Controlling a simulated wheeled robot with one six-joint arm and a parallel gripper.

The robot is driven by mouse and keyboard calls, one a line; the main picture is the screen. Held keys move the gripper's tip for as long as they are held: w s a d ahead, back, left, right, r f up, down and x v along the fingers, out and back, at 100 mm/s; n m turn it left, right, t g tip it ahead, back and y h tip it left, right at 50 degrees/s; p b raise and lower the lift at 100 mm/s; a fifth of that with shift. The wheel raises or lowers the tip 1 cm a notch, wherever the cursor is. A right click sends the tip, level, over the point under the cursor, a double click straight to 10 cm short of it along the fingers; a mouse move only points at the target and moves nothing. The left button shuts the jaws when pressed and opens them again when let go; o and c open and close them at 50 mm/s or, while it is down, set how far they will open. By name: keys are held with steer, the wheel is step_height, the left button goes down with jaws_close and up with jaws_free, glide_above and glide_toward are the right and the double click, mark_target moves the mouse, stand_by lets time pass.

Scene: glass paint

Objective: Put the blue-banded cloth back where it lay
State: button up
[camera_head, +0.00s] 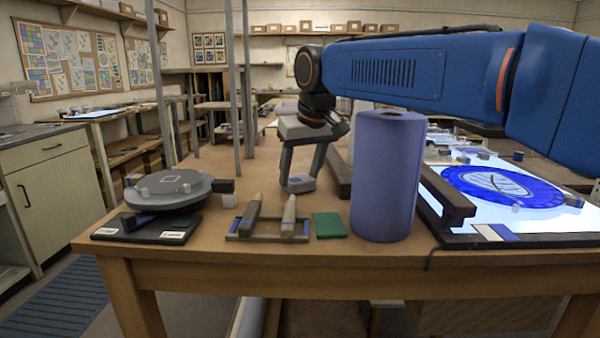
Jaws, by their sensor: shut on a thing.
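My gripper (301,178) points down above the middle of the table, behind the tool rack. It is shut on a small pale folded pad with a blue patch, which looks like the blue-banded cloth (299,184). The cloth sits low between the fingertips. I cannot tell whether it touches the table. A flat white and blue striped patch (495,232) lies at the front left corner of the light panel (560,240); I cannot tell whether it is a cloth or a marking.
A large blue-violet roll (383,180) stands upright right of my gripper, beside a dark rail (447,195). In front are a rack with two grey tools (267,230) and a green pad (329,225). A turntable (170,190) stands left. Upright posts (238,90) rise behind.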

steer(key=shift+f, duration=0.2)
stand_by(0.3)
steer(key=o, duration=1)
